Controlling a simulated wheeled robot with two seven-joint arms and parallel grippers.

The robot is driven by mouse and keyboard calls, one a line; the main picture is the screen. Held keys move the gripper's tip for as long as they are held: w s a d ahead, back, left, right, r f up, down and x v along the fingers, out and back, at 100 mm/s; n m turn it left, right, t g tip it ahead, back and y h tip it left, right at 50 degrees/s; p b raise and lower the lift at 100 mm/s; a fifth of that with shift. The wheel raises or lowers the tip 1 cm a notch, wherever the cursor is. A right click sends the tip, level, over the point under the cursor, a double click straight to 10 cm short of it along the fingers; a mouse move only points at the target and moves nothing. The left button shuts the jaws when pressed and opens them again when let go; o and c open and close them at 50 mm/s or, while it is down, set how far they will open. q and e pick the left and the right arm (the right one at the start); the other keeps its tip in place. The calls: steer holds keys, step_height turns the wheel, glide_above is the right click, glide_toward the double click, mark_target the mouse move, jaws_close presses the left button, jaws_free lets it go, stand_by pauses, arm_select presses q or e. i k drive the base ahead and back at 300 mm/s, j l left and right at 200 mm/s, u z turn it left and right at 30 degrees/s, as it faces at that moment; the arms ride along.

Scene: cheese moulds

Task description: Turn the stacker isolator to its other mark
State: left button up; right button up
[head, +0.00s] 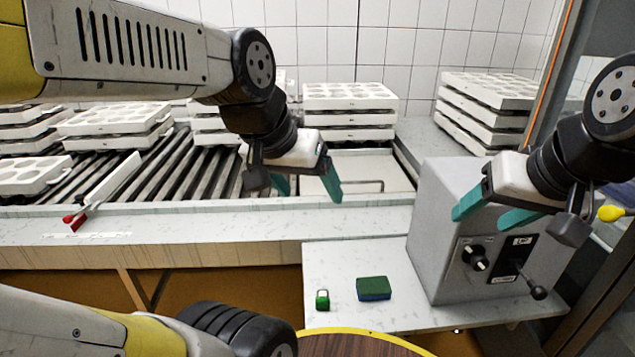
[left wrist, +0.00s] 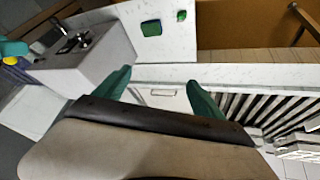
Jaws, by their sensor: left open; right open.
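A grey control box (head: 445,215) stands on the pale side table at the right. Its front carries a black rotary knob (head: 475,257) with a white mark, and a black plate with white labels and a ball-ended lever (head: 538,292). I cannot tell from the labels which one is the isolator. My right gripper (head: 484,216) is open and empty, above the box's front top edge. My left gripper (head: 309,190) is open and empty over the conveyor's near edge, left of the box. The box also shows in the left wrist view (left wrist: 90,62).
A green padlock (head: 322,299) and a green and blue sponge (head: 373,288) lie on the side table (head: 345,258). A red-handled lever (head: 74,220) is on the conveyor's left. Stacks of white moulds (head: 350,97) stand behind. A yellow knob (head: 611,213) is far right.

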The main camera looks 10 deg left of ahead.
mark_target(474, 256)
steer(key=k, duration=0.15)
steer(key=k+l+z, duration=0.1)
steer(key=z, duration=0.3)
steer(key=k+l+z, duration=0.15)
steer(key=k+z, duration=0.25)
steer(key=i+z, duration=0.1)
steer(key=z, duration=0.75)
